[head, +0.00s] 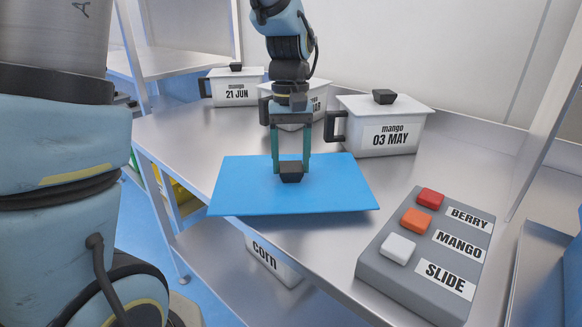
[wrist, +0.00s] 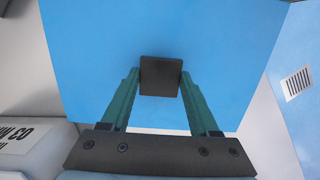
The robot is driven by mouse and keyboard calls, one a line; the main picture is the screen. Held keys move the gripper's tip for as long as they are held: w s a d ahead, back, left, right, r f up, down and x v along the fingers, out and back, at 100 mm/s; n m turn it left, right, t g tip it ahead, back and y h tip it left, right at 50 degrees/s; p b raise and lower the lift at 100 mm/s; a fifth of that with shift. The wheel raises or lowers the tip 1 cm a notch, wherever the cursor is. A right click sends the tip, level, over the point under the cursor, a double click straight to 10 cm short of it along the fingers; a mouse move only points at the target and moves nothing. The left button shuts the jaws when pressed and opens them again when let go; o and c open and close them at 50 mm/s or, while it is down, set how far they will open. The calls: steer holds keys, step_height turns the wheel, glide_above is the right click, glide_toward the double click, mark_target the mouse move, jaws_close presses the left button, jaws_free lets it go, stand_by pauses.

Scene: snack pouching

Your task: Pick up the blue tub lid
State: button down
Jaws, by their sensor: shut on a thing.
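The blue tub lid (head: 335,195) is a flat blue sheet with a dark block-shaped knob (head: 291,173) in its middle. My gripper (head: 291,160) comes down from above and is shut on the knob, with one green finger at each side. In the wrist view, the knob (wrist: 160,77) sits between the fingertips, and the lid (wrist: 220,50) fills most of the picture. The lid looks about level and reaches past the front edge of the metal table; how high it is above the surface I cannot tell. What lies directly under it is hidden.
A grey button panel (head: 415,270) is at front right. A box labelled corn (head: 270,262) is below the table edge.

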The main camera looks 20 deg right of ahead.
steer(key=shift+s+a+r+b, duration=0.15)
steer(key=shift+a+r+b, duration=0.1)
steer(key=shift+r, duration=0.4)
steer(key=shift+s+a+r+b, duration=0.1)
steer(key=shift+a+r, duration=0.15)
steer(key=shift+r, duration=0.35)
steer(key=s+a+b, duration=0.1)
steer(key=s+a, duration=0.3)
steer(key=a, duration=0.3)
steer(key=s+a+b, duration=0.1)
steer(key=s+a, duration=0.3)
steer(key=a, duration=0.3)
steer(key=shift+a+b, duration=0.3)
steer(key=shift+a, duration=0.05)
steer(key=shift+s, duration=0.2)
